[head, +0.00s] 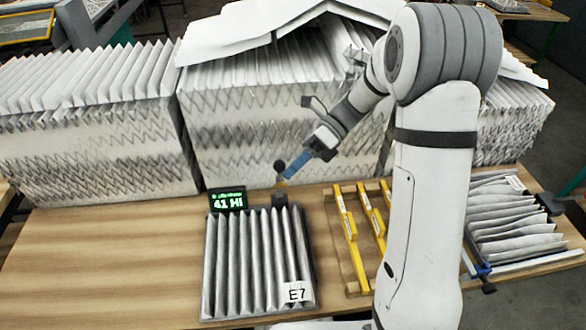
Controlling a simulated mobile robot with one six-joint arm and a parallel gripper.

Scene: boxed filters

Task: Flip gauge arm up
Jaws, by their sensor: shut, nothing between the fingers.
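The gauge's small display (228,201) reads "41 HI" in green at the back left of a pleated filter (255,262) marked E7. The gauge arm (281,184) is a short stem with a dark ball knob (279,165), standing roughly upright from a dark block (279,199) at the filter's back edge. My gripper (290,172) reaches down from the upper right. Its blue fingers are shut and empty, with their tips close beside the stem just below the knob. I cannot tell whether they touch it.
Tall stacks of pleated filters (95,150) line the back of the wooden table (100,265). Yellow bars (348,235) lie right of the E7 filter. Another filter tray (515,225) sits at the far right. The table's front left is clear.

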